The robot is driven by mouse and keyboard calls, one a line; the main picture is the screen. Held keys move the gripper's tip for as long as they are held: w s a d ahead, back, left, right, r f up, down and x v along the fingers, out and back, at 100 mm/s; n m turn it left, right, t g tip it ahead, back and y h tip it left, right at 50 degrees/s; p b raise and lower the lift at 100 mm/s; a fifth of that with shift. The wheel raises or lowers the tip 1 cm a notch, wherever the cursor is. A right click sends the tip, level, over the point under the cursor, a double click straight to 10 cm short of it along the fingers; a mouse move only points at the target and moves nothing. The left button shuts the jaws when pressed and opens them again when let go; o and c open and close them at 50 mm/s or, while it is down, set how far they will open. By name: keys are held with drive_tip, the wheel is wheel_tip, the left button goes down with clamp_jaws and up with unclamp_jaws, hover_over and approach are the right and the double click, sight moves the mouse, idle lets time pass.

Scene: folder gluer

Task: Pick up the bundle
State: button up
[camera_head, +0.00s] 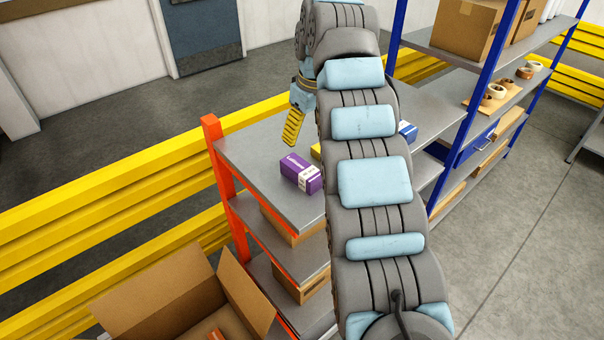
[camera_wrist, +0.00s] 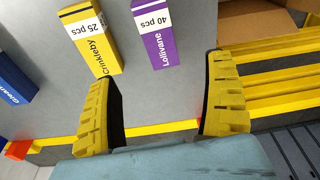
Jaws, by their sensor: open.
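Three printed packs stand on the grey shelf top (camera_head: 262,165); which one is the bundle I cannot tell. The purple pack (camera_head: 300,172) has a white "40 pcs" label and the name Lollivane; it also shows in the wrist view (camera_wrist: 158,45). A yellow Crinkleby pack (camera_wrist: 92,45), marked "25 pcs", stands left of it there. A blue pack (camera_wrist: 14,82) is at the far left, partly cut off. My gripper (camera_wrist: 165,70) is open and empty, the purple pack's end showing between its fingertips.
An orange post (camera_head: 226,185) stands at the shelf's left corner. Yellow rails (camera_head: 110,205) run behind it. An open cardboard box (camera_head: 165,300) is at the lower left. A blue-framed rack (camera_head: 480,70) with boxes and tape rolls stands right. My arm hides part of the shelf.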

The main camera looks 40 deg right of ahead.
drive_tip(key=p, duration=0.2)
hover_over(302, 167)
drive_tip(key=shift+s+a+f, duration=0.1)
drive_tip(key=shift+s+f, duration=0.05)
drive_tip(key=shift+f, duration=1.55)
drive_tip(key=shift+s+a+f, duration=0.1)
drive_tip(key=shift+f, duration=1.55)
drive_tip(key=shift+w+d+f+p, duration=0.2)
drive_tip(key=shift+f+p, duration=0.6)
drive_tip(key=shift+f, duration=1.2)
drive_tip(key=shift+w+d+f+p, duration=0.15)
drive_tip(key=shift+f+p, duration=0.6)
drive_tip(key=shift+f, duration=1.25)
drive_tip(key=shift+a, duration=0.15)
drive_tip(key=c, duration=1.4)
